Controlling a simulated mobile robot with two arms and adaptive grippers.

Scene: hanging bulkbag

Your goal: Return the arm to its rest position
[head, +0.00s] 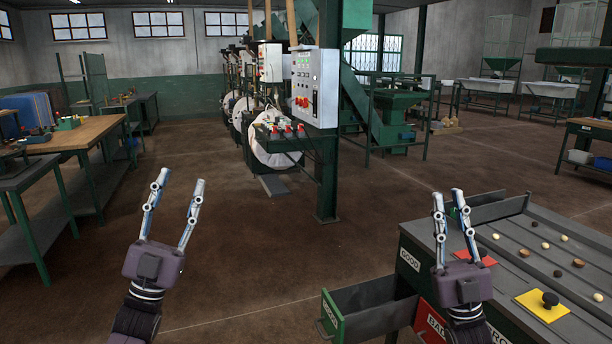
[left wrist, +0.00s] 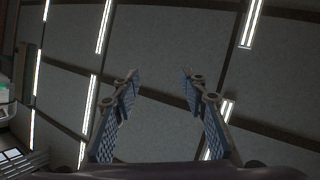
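My left gripper (head: 178,188) is raised with its two fingers pointing up, spread apart and empty, over open brown floor in the head view.
The sorting table carries small pale and brown pieces and a yellow plate (head: 543,305) with a dark knob. A drawer marked GOOD (head: 370,301) juts out to the left. A wooden workbench (head: 80,133) stands at left. A control box (head: 316,87) hangs on a green post. The middle floor is clear.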

